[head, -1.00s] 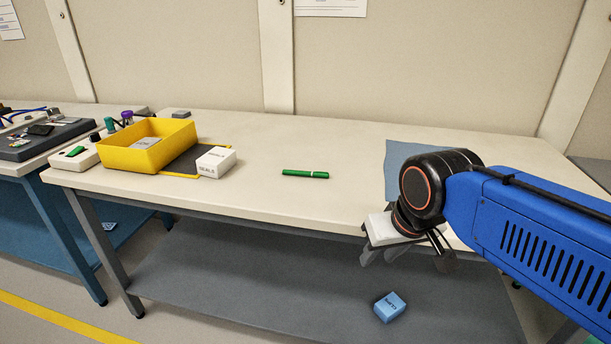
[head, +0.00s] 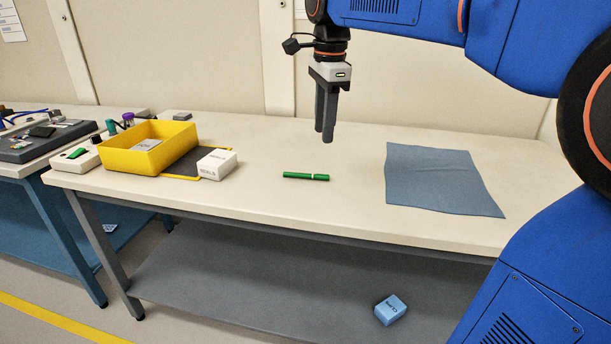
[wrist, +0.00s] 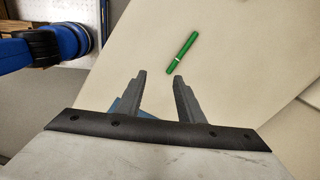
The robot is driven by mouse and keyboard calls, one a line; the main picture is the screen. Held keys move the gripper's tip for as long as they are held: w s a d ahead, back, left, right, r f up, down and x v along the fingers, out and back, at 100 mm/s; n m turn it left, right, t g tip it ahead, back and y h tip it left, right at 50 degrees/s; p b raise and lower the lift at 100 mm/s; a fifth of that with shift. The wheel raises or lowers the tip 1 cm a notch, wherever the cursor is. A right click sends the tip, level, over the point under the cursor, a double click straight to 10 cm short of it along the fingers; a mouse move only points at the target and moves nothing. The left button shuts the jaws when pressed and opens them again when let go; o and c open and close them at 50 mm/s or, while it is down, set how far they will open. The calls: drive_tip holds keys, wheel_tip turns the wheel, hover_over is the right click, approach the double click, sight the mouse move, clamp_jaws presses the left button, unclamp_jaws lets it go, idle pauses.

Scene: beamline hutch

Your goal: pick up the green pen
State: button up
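The green pen (head: 306,176) lies flat on the cream tabletop (head: 270,205), near the middle of the bench, with a pale band near its right end. It also shows in the wrist view (wrist: 182,52), beyond the fingertips. My gripper (head: 325,138) hangs above the table with its fingers pointing down, above the pen and slightly to its right in the head view. In the wrist view my gripper (wrist: 160,74) has its two dark fingers apart with nothing between them. The fingers do not touch the pen.
A yellow bin (head: 148,158), a dark mat (head: 184,165) and a white box (head: 217,164) stand at the left. A blue-grey cloth (head: 440,180) lies at the right. A blue box (head: 390,309) is on the lower shelf (head: 250,285). The table around the pen is clear.

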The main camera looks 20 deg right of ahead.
drive_tip(key=w+a+r+m+g, duration=0.1)
drive_tip(key=w+a+r+m, duration=0.2)
drive_tip(key=w, duration=0.4)
drive_tip(key=m, duration=0.2)
hover_over(306, 173)
wheel_tip(306, 173, down, 12)
drive_tip(key=shift+w+f, duration=0.1)
drive_tip(key=shift+f, duration=2.75)
clamp_jaws()
